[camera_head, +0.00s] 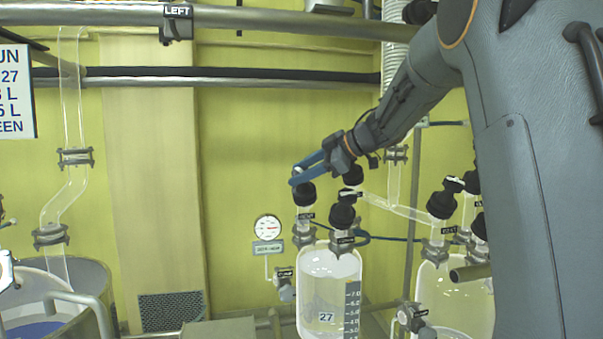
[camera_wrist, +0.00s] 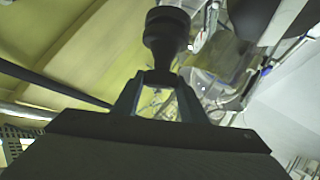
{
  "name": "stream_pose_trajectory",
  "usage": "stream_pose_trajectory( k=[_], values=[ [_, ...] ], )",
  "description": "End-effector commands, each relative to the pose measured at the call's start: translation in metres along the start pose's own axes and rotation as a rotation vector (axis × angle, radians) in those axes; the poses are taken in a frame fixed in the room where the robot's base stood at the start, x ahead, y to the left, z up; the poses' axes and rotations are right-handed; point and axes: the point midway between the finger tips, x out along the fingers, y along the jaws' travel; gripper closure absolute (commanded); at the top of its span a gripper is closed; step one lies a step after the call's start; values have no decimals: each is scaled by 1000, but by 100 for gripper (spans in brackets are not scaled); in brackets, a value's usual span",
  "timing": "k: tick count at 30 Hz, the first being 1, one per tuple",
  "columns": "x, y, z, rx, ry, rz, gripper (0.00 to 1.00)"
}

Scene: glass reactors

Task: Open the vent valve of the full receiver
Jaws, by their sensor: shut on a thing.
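The receiver marked 27 (camera_head: 322,300) is a glass vessel with a litre scale, standing in the lower middle of the head view. Two black-topped valves rise from its top: the left valve (camera_head: 305,194) and the right valve (camera_head: 342,216). Their small labels are too blurred to read surely. My gripper (camera_head: 297,175) has its blue fingers at the top of the left valve, shut on its handle, which the fingers mostly hide. In the wrist view, the fingers (camera_wrist: 160,95) close in at the black valve body (camera_wrist: 166,35). I cannot tell how far the handle is turned.
A second glass receiver (camera_head: 455,295) with black-topped valves (camera_head: 440,205) stands at right. A round gauge (camera_head: 268,227) is on the yellow wall. A sign (camera_head: 15,90) showing 27 hangs at left. Pipes (camera_head: 250,83) cross the back wall, and an open vessel (camera_head: 85,280) stands lower left.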

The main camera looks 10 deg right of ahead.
Motion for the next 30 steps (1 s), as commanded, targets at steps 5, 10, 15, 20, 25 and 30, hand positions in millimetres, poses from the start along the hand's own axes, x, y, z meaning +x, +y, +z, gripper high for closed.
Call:
stream_pose_trajectory(
  k=[5,10,15,20,25,30],
  values=[
    [0,3,-1,-88,2,-141,84],
    [1,3,-1,-168,2,-278,84],
    [1,3,-2,-240,2,-399,84],
    [1,3,-2,-295,2,-491,84],
    [1,3,-2,-336,2,-561,84],
    [1,3,-2,-359,1,-600,84]
  ],
)
